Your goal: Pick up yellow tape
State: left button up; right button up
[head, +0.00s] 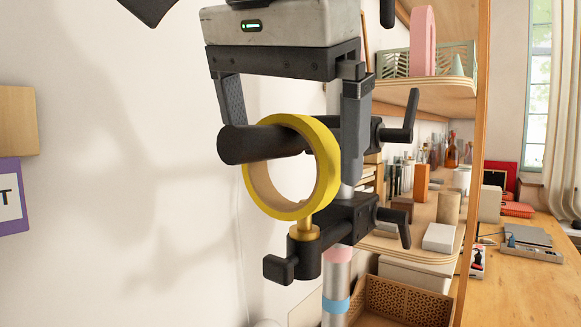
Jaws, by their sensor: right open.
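The yellow tape (322,150) is a thick ring with a tan inner face. It hangs upright on a stand, with a thick black rod (262,143) passing through its hole. My right gripper (291,112) comes from above, its pale grey body with a green light over the tape. Its dark fingers are spread, one left of the tape's top and one right, near the stand's pole. The fingers look apart from the tape, though exact contact at the right finger is hard to tell. My left gripper does not show.
The stand's metal pole (337,275) carries black clamps with handles (393,218) and a brass knob (304,229) just under the tape. Wooden shelves (430,95) with props stand behind at right. A perforated box (400,302) is low. The white wall at left leaves free room.

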jog(key=shift+x, duration=1.35)
jog(key=c, duration=0.9)
